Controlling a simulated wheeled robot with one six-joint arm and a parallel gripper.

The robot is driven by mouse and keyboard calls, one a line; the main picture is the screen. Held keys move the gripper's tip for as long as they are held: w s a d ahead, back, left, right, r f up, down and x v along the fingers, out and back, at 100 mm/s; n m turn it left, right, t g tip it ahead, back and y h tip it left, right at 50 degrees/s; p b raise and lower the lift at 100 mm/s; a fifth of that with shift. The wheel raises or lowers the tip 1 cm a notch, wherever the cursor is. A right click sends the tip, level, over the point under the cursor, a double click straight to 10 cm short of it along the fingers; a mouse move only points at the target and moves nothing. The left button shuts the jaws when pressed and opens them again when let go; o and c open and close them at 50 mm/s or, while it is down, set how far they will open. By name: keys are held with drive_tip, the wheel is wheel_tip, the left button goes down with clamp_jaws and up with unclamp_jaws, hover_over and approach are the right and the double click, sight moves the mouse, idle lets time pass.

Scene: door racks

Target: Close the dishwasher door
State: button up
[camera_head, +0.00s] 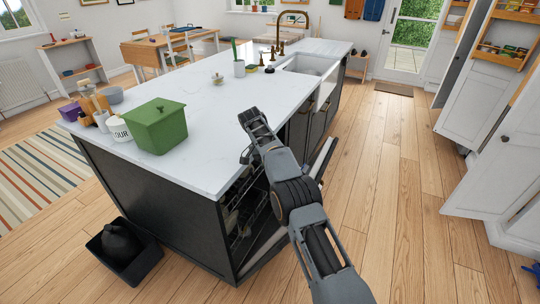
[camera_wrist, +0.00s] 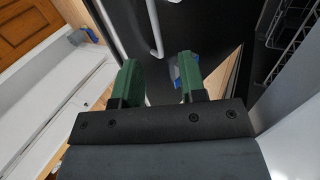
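The dishwasher is built into the right side of the island, at its near end. Its door (camera_head: 323,157) stands partly open, tilted out from the island, with the far end of its pale edge showing right of my arm. My arm hides the middle of the door. Dark wire racks (camera_head: 246,212) show inside the opening and also at the upper right of the wrist view (camera_wrist: 291,38). My gripper (camera_head: 254,120) is above the island's right edge. In the wrist view its two green fingers (camera_wrist: 158,72) are apart with nothing held between them.
The island's white worktop (camera_head: 215,95) carries a green bread bin (camera_head: 156,126), a flour jar (camera_head: 118,130) and utensils. A dark bin (camera_head: 124,250) stands at its near left corner. White cupboards (camera_head: 490,100) line the right. The wooden floor (camera_head: 385,190) between is clear.

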drive_tip(key=shift+p+v, duration=1.2)
drive_tip(key=shift+p, duration=0.8)
drive_tip(key=shift+c, duration=0.2)
